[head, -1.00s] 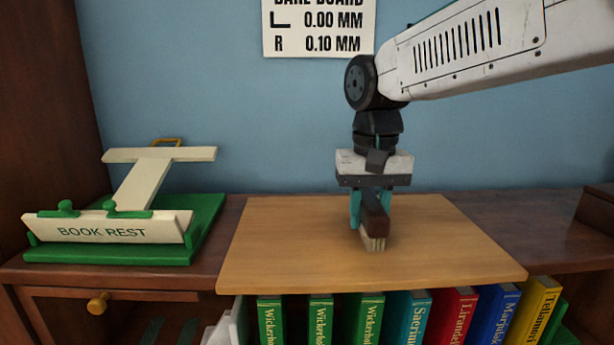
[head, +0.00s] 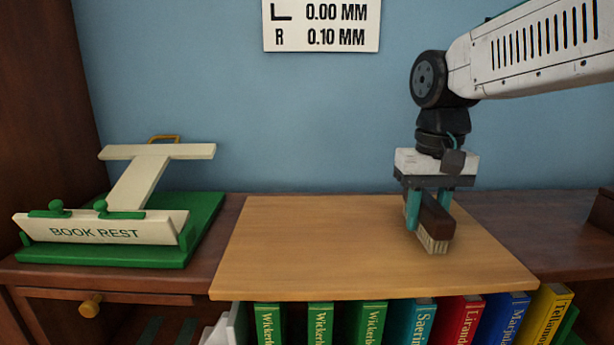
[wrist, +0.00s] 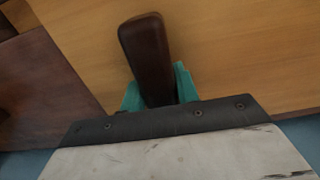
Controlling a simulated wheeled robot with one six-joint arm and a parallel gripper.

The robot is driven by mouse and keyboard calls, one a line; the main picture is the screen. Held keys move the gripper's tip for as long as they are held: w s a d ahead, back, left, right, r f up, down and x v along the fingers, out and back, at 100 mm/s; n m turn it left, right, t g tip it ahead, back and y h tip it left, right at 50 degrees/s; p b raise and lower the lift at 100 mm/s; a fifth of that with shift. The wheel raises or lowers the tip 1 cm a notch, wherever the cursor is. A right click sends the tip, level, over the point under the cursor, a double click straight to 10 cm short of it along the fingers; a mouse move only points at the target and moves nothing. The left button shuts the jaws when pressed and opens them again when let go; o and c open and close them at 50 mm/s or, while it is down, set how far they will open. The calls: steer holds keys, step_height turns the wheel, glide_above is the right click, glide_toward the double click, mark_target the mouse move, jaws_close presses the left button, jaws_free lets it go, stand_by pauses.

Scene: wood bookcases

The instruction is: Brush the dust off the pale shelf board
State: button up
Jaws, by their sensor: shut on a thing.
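The pale shelf board (head: 320,245) lies flat on the darker bookcase top; it also fills much of the wrist view (wrist: 225,50). I can make out no dust on it. My gripper (head: 428,208) is shut on a dark brown brush (head: 436,222) with pale bristles, over the right part of the board. The bristles point down at the board; I cannot tell whether they touch it. In the wrist view, the brush's dark back (wrist: 147,55) sticks out between my teal fingers (wrist: 160,92), which hide part of it.
A green and cream book rest (head: 110,235) stands to the left of the board. Several coloured books (head: 420,322) stand below its front edge. A sign (head: 322,25) hangs on the blue wall. Bare dark wood (head: 530,230) lies right of the board.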

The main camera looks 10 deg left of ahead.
mark_target(432, 200)
steer(key=shift+d+r, duration=0.1)
steer(key=shift+d, duration=0.2)
step_height(432, 200, up, 3)
steer(key=shift+a+f, duration=0.1)
steer(key=shift+f, duration=0.05)
steer(key=shift+r, duration=2.65)
